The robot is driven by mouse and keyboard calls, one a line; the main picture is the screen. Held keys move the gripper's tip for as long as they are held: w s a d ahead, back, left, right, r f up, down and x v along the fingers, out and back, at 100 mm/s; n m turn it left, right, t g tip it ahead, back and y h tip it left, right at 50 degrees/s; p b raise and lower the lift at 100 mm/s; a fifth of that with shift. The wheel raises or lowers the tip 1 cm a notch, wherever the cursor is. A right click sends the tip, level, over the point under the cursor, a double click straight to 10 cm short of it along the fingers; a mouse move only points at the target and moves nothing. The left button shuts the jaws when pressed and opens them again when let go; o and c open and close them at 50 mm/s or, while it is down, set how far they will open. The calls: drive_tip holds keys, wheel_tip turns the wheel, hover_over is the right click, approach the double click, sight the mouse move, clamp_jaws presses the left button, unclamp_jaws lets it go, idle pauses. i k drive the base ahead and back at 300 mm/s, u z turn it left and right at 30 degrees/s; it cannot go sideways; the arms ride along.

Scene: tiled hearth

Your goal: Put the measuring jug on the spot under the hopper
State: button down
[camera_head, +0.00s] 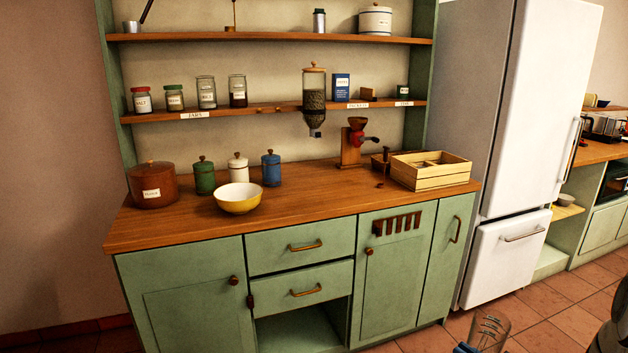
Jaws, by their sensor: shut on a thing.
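The measuring jug (491,327) is a clear vessel with dark graduation marks, at the bottom edge of the head view, partly cut off and in front of the floor tiles. My gripper (466,348) shows only as a small dark and blue part at its left side, shut on the jug; most of it is out of frame. The hopper (314,92), a clear container of dark grains with a wooden lid and a dark spout, hangs at the lower shelf. The counter (310,178) below the spout is bare. The jug is well to the front right of it.
A red and wood grinder (354,143) stands right of the clear counter area, with a wooden crate (430,170) beyond. Blue, white and green canisters and a yellow bowl (238,197) stand to the left. A white fridge (515,130) is at the right.

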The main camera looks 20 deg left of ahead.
sight(312, 178)
drive_tip(key=z, duration=0.25)
drive_tip(key=i, duration=0.1)
drive_tip(key=u, duration=1.3)
